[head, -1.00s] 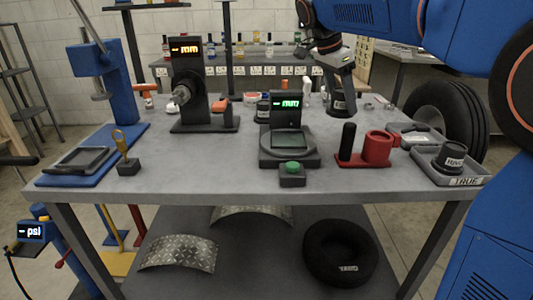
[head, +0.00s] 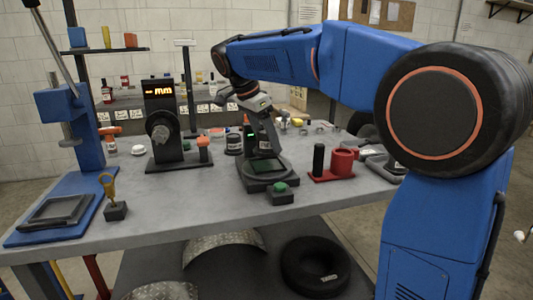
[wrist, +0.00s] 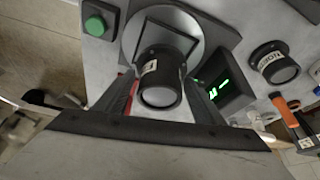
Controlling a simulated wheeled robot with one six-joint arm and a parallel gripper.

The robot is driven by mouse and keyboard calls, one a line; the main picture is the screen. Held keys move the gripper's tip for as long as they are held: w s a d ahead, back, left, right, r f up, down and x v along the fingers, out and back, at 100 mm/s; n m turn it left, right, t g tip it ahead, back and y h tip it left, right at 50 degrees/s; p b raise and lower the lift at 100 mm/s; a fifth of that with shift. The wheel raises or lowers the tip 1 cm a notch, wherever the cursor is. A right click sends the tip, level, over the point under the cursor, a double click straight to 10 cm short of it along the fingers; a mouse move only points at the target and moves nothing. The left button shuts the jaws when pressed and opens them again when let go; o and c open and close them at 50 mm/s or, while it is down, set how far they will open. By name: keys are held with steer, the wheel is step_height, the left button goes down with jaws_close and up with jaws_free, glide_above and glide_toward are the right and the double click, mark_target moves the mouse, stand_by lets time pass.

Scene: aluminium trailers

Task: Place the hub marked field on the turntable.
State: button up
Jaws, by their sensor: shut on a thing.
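My gripper (wrist: 160,104) is shut on a black hub (wrist: 160,78) with a pale label; the label is turned partly away and I cannot read it fully. In the head view the held hub (head: 264,149) hangs over the turntable (head: 252,181), which is a dark round base with a square plate. In the wrist view the turntable (wrist: 206,28) lies behind the hub, and I cannot tell how small the gap is.
A lit display (wrist: 226,84) stands close beside my gripper. Another labelled hub (wrist: 273,64) is beyond it. A green button box (head: 279,194) is in front of the turntable. A red holder with a black post (head: 332,165) is to the right.

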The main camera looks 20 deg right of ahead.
steer(key=shift+f, duration=2.1)
steer(key=shift+f, duration=0.15)
steer(key=o, duration=1.7)
steer(key=v, duration=1.2)
steer(key=n+y, duration=0.1)
steer(key=n, duration=0.3)
glide_toward(267, 151)
steer(key=s+d+f, duration=0.3)
steer(key=s+d, duration=0.2)
steer(key=s+d+f+n+t+y, duration=0.1)
steer(key=s+d+f+n, duration=0.1)
steer(key=s+f, duration=0.6)
steer(key=s+d+f+n+t+y, duration=0.1)
steer(key=s+f+n, duration=0.4)
steer(key=s+f, duration=0.3)
steer(key=s+d+f+n+t+y, duration=0.1)
steer(key=s+f+n, duration=0.3)
steer(key=s+f, duration=0.4)
steer(key=shift+s+d+f+t, duration=0.2)
steer(key=shift+d, duration=0.2)
steer(key=shift+s+d+f+t, duration=0.15)
steer(key=shift+s+d+t, duration=0.05)
steer(key=shift+d, duration=0.2)
